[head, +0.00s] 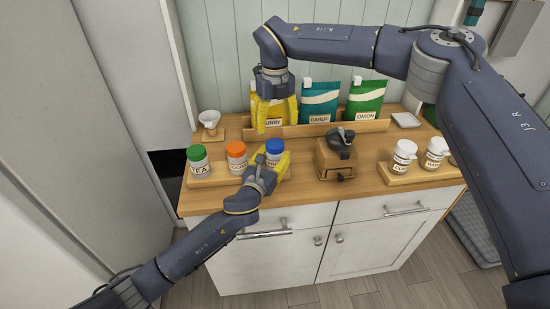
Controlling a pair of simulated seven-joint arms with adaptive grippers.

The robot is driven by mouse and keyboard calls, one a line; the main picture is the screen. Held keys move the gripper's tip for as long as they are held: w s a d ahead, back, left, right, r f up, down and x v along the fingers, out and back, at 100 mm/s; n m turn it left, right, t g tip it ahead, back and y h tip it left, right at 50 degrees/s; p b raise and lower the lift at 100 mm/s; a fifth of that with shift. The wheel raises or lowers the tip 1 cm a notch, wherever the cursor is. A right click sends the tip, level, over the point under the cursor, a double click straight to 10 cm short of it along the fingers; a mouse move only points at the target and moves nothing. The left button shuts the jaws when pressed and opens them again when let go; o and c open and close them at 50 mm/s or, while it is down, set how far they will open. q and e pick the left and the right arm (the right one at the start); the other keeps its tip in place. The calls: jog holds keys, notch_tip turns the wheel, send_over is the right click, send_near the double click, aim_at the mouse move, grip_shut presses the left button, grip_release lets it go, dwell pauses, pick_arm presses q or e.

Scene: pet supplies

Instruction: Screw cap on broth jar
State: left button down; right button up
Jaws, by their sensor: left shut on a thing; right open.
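A jar with a blue cap (274,146) stands at the right end of a row of jars. I take it for the broth jar (272,160); its label is mostly hidden by yellow fingers. The blue cap sits on top of the jar; how tightly cannot be told. My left gripper (269,166) reaches in from the front, its yellow fingers shut around the jar's body. My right gripper (274,116) hangs above and behind the cap, pointing down, open and apart from it, in front of the curry pouch.
A green-capped jar (197,158) and an orange-capped jar (236,157) stand to the left. Behind are garlic (319,101) and onion (366,99) pouches. A grinder (337,158) is to the right, then white-capped jars (404,156).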

aim_at(275, 143)
pick_arm(q)
jog(key=shift+w, duration=0.1)
pick_arm(e)
jog(key=n, duration=0.5)
jog(key=shift+n, duration=0.3)
jog(key=shift+f, duration=0.1)
jog(key=shift+f, duration=3.95)
jog(key=c, duration=1.3)
jog(key=shift+c, duration=0.2)
